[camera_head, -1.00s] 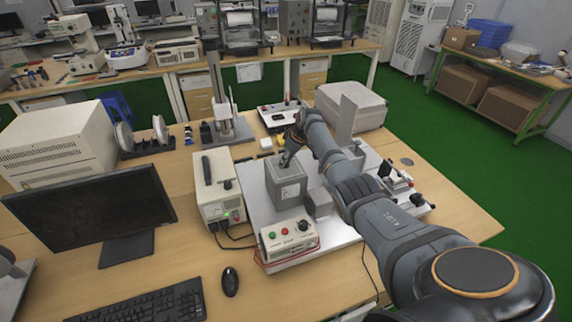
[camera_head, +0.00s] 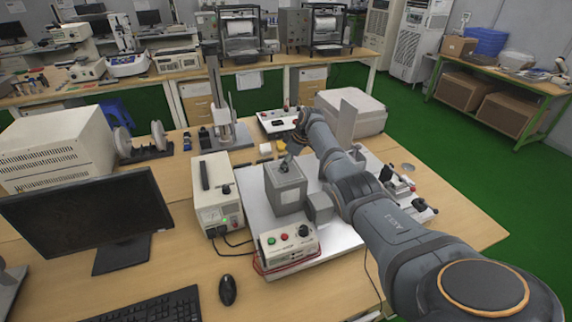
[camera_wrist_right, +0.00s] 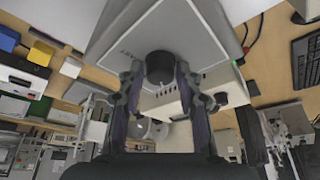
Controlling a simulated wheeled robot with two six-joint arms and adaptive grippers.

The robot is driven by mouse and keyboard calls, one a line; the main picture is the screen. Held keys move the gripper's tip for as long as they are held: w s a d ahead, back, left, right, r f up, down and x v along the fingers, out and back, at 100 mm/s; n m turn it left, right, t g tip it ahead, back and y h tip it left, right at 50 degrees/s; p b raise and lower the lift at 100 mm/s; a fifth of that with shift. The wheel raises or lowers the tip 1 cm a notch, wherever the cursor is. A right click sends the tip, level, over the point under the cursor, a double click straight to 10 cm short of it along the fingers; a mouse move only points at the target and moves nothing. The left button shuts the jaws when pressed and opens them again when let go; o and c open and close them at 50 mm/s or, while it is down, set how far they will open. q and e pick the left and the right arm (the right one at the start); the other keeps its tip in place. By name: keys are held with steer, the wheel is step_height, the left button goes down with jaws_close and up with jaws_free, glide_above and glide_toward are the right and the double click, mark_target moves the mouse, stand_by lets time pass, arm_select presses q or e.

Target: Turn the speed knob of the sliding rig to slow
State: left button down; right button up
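The sliding rig stands on a light plate (camera_head: 254,212) on the wooden bench. It has a grey box (camera_head: 285,191) and, in front, a pale control box (camera_head: 289,250) with green and red buttons and a black knob. My right gripper (camera_head: 285,164) reaches down over the top of the grey box. In the right wrist view, a round black knob (camera_wrist_right: 160,69) on a grey face sits between the fingertips of my right gripper (camera_wrist_right: 160,74). The fingers are open, with a small gap on each side of the knob. My left gripper is not in view.
A white power unit (camera_head: 217,195) with cables stands left of the plate. A monitor (camera_head: 92,215), a keyboard (camera_head: 150,305) and a mouse (camera_head: 228,290) are at the front left. A slotted fixture (camera_head: 408,192) is on the right. Bare bench lies at the right edge.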

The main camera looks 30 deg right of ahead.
steer(key=o, duration=0.3)
steer(key=v, duration=1.2)
steer(key=shift+w, duration=0.1)
